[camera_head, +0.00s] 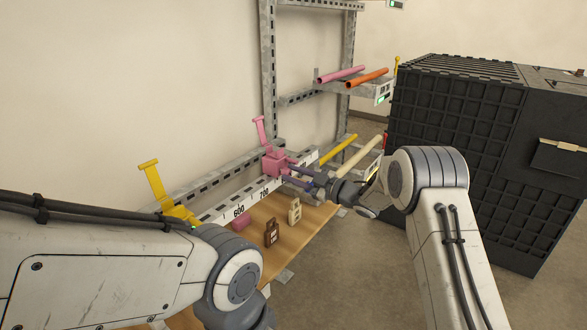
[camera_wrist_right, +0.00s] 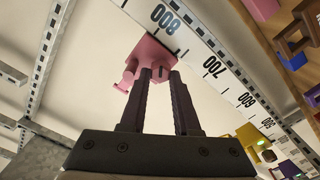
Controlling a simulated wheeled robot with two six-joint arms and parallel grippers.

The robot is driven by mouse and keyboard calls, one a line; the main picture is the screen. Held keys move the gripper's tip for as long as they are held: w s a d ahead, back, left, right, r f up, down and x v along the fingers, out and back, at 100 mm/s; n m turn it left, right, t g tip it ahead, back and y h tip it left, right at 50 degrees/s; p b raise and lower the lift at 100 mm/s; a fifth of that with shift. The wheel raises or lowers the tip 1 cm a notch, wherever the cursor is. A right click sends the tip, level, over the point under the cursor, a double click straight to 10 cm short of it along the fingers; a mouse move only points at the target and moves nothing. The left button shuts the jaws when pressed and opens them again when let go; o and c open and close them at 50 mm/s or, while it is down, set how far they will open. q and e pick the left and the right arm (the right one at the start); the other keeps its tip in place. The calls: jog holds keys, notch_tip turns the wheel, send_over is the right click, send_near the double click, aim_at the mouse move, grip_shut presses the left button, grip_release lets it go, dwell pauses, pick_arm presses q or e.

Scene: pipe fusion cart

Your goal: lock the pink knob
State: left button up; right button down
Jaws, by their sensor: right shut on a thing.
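A pink clamp block with a raised pink lever (camera_head: 260,130) sits on the slotted metal rail, beside the numbered scale. The pink block (camera_head: 272,162) also shows in the right wrist view (camera_wrist_right: 152,50), near the 800 mark. My right gripper (camera_head: 296,172) reaches it from the right. In the right wrist view its two dark fingers (camera_wrist_right: 160,76) are close together against the block, shut on the pink knob, which is mostly hidden between the fingertips. My left arm shows at the lower left of the head view, but its gripper is not seen.
A yellow clamp with a raised lever (camera_head: 152,180) stands further left on the rail. Brown (camera_head: 271,233) and cream (camera_head: 295,211) pieces stand on the wooden board (camera_head: 290,240). Yellow (camera_head: 338,151) and cream (camera_head: 360,155) rods lie right of the clamp. A black crate (camera_head: 455,130) stands at right.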

jog(key=m+p, duration=0.2)
jog(key=m, duration=0.1)
jog(key=shift+r+m, duration=0.1)
jog(key=shift+m, duration=0.2)
jog(key=shift+m+p, duration=0.65)
jog(key=shift+m, duration=0.35)
jog(key=shift+f, duration=0.2)
jog(key=c, duration=0.6)
grip_release()
jog(key=shift+c, duration=0.2)
jog(key=shift+r, duration=0.1)
jog(key=b+v, duration=0.1)
jog(key=v, duration=0.9)
jog(key=shift+d, duration=0.2)
jog(key=shift+s, duration=0.1)
